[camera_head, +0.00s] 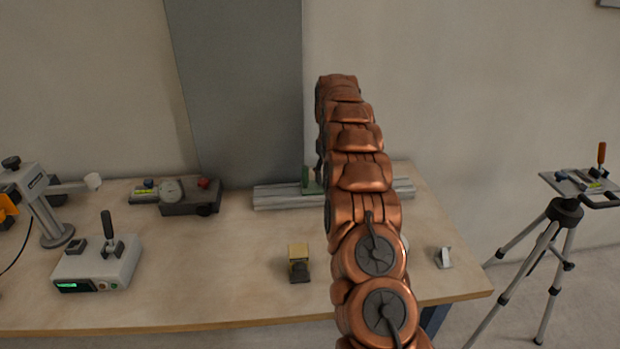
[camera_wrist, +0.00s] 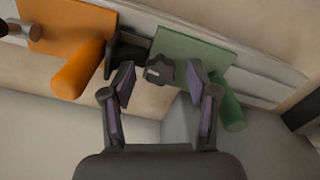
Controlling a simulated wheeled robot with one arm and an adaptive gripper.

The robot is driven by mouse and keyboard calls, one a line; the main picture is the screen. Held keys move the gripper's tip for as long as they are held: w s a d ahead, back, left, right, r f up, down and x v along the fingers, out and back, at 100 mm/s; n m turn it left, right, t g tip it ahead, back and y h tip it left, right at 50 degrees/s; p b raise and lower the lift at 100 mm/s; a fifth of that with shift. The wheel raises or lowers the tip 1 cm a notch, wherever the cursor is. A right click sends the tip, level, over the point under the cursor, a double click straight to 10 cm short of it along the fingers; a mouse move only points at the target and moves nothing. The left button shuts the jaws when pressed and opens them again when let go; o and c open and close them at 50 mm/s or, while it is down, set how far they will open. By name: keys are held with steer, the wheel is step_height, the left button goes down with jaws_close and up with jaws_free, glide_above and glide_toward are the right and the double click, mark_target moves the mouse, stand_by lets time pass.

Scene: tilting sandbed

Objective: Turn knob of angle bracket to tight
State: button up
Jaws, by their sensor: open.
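In the wrist view a small dark knob (camera_wrist: 160,71) with a pale mark on it stands in front of a green plate (camera_wrist: 196,50), which appears to be the angle bracket. My gripper (camera_wrist: 160,78) is open. One fingertip lies on each side of the knob, with a visible gap on both sides. I cannot tell how deep the fingertips reach around it. In the head view the green bracket (camera_head: 311,184) stands on a metal rail (camera_head: 277,196). My copper arm hides its right side, the knob and my gripper there.
In the wrist view an orange plate (camera_wrist: 70,27) with an orange cylinder (camera_wrist: 80,70) sits left of the knob, and a green cylinder (camera_wrist: 230,110) is at the right.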

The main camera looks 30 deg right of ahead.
steer(key=n+p, duration=0.1)
steer(key=n, duration=0.1)
steer(key=n+p, duration=0.1)
steer(key=n, duration=0.1)
steer(key=n+p, duration=0.1)
steer(key=n, duration=0.1)
steer(key=shift+r+p, duration=0.25)
steer(key=shift+p, duration=0.15)
steer(key=n+p, duration=0.6)
steer(key=shift+r+b, duration=0.25)
steer(key=shift+b, duration=0.3)
step_height(320, 180, up, 7)
steer(key=shift+f+b, duration=0.1)
steer(key=shift+b, duration=1)
steer(key=s+a+r+m, duration=0.2)
steer(key=s+a+r, duration=0.1)
steer(key=s+a, duration=0.3)
steer(key=s+a+r+m+b, duration=0.1)
steer(key=s+a+r+m, duration=0.1)
steer(key=s+a, duration=0.4)
steer(key=s+a+r+m+g+b, duration=0.1)
steer(key=s+a+r+m, duration=0.1)
steer(key=s+a, duration=0.4)
steer(key=shift+s+a+r, duration=0.15)
steer(key=shift+s+r, duration=0.5)
steer(key=shift+r, duration=0.2)
